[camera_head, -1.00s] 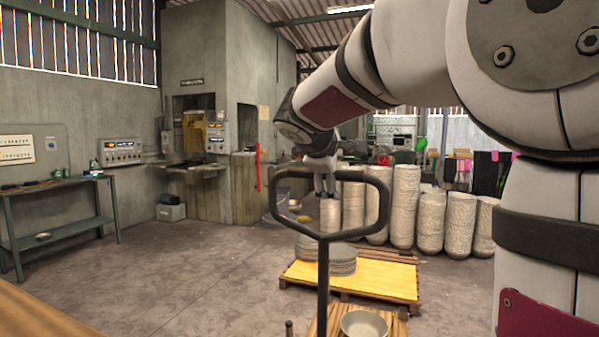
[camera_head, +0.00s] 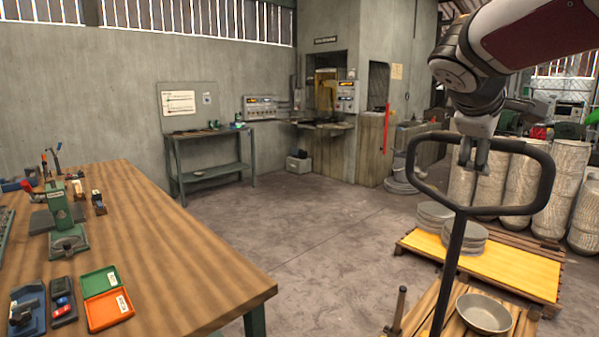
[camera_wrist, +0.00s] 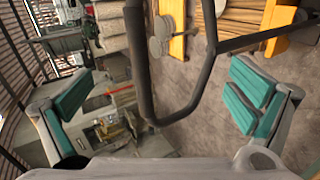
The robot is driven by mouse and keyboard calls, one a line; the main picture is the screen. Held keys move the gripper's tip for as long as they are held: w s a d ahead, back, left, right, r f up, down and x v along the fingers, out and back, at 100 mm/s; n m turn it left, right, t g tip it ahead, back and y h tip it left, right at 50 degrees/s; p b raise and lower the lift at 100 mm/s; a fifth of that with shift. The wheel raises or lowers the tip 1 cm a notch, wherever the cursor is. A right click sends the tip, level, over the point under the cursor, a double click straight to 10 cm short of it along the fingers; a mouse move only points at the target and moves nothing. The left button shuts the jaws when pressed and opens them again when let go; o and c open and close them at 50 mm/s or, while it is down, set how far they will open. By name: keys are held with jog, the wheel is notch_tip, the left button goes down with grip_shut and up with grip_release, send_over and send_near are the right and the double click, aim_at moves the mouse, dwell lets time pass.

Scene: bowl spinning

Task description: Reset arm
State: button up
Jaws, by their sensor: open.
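My gripper (camera_head: 473,158) hangs from my arm at the upper right of the head view, seen behind the opening of a dark cart handle. In the wrist view its two teal-padded fingers (camera_wrist: 160,100) stand wide apart with nothing between them but the handle bar and the floor beyond. The dark handle loop (camera_head: 412,165) also crosses the middle of the wrist view (camera_wrist: 142,75). I cannot tell whether the gripper touches the handle. A metal bowl (camera_head: 484,313) rests on the wooden slats below, apart from the gripper.
A wooden workbench (camera_head: 185,265) with tools stands at the left. A yellow-topped pallet (camera_head: 520,268) bears stacked grey discs (camera_head: 462,240). Tall pale rolls (camera_head: 540,185) stand behind it. A small green table (camera_head: 212,165) is by the wall. The floor (camera_head: 330,230) between is clear.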

jog(key=s+a+f+m+g+y+p, duration=0.1)
jog(key=s+a+f+m+y, duration=0.1)
jog(key=s+a+f, duration=0.4)
jog(key=s+a+f+m+g+y+p, duration=0.1)
jog(key=s+a+f+y, duration=0.3)
jog(key=s, duration=0.9)
jog(key=s+a+f+m+g+y+p, duration=0.1)
jog(key=s+a+f+m+y, duration=0.2)
jog(key=s+a+f, duration=0.4)
jog(key=s+a+m, duration=0.1)
jog(key=s+a, duration=0.1)
jog(key=a, duration=0.1)
jog(key=shift+s+a+f, duration=0.15)
jog(key=shift+s+f, duration=0.2)
jog(key=shift+s, duration=0.05)
